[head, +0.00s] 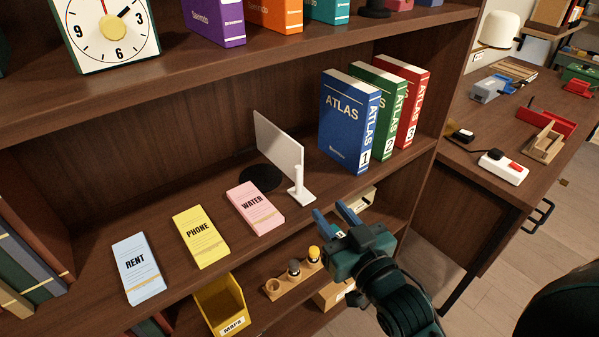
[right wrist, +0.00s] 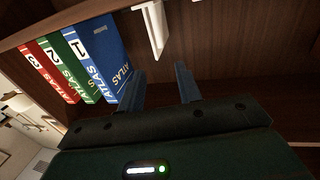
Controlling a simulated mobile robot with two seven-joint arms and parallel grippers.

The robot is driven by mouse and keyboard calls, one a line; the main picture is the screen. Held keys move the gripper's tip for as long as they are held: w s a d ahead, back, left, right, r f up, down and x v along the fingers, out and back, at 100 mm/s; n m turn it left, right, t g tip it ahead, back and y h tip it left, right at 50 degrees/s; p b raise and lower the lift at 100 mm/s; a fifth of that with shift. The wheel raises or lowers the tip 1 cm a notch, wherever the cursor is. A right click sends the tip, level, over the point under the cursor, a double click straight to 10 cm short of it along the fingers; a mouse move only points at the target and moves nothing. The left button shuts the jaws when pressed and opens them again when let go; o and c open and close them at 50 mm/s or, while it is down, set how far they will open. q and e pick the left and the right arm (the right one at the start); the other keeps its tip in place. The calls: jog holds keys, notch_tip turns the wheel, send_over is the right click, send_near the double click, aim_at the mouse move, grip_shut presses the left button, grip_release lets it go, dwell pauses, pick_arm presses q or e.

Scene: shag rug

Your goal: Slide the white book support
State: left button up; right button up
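The white book support (head: 278,146) stands upright on the middle shelf, a flat panel with a small upright handle on a foot at its front right. In the right wrist view its white handle part (right wrist: 153,28) shows at the top, beyond the fingertips. My right gripper (head: 333,214) is open and empty, in front of the shelf's edge, a little below and right of the support. In the right wrist view its two blue fingers (right wrist: 160,72) stand apart with nothing between them. My left gripper is not in view.
Blue (head: 347,122), green (head: 384,100) and red (head: 405,95) atlases stand right of the support. A black disc (head: 259,179) lies left of it. Pink (head: 256,208), yellow (head: 201,237) and blue (head: 138,268) bill packets lie farther left. The upper shelf (head: 240,55) hangs above.

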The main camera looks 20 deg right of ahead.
aim_at(300, 171)
jog(key=w, duration=0.4)
jog(key=w+a, duration=0.1)
jog(key=w, duration=0.3)
jog(key=w+a, duration=0.1)
jog(key=w, duration=0.3)
jog(key=shift+d, duration=0.1)
grip_shut()
